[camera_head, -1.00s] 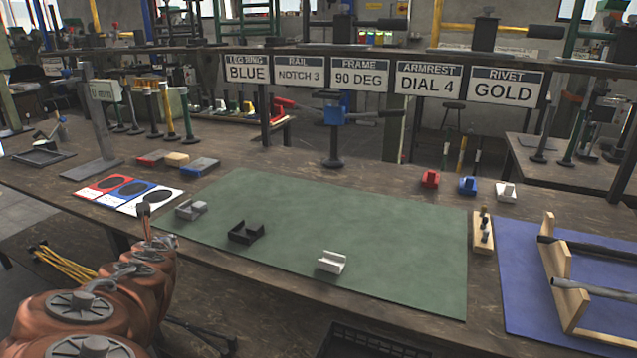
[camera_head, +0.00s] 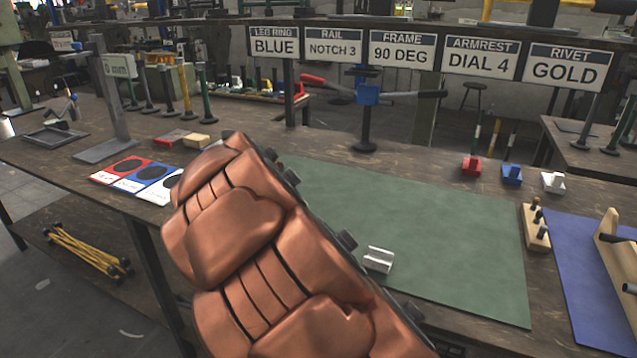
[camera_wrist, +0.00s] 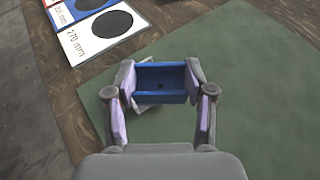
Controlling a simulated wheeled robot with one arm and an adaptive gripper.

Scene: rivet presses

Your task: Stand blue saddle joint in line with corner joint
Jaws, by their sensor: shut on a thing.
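The blue saddle joint (camera_wrist: 160,82), an open blue channel-shaped piece, is between the fingertips of my gripper (camera_wrist: 160,78) in the wrist view. My gripper is shut on it from both sides, over the green mat near its corner. A grey piece (camera_wrist: 146,107) shows partly under or just behind the blue joint; I cannot tell whether it is the corner joint or whether they touch. In the head view my copper arm hides the gripper, the held joint and the left part of the mat. A whitish saddle-shaped piece (camera_head: 378,259) lies on the mat.
A wooden peg block (camera_head: 535,228) and blue mat (camera_head: 590,270) are at right.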

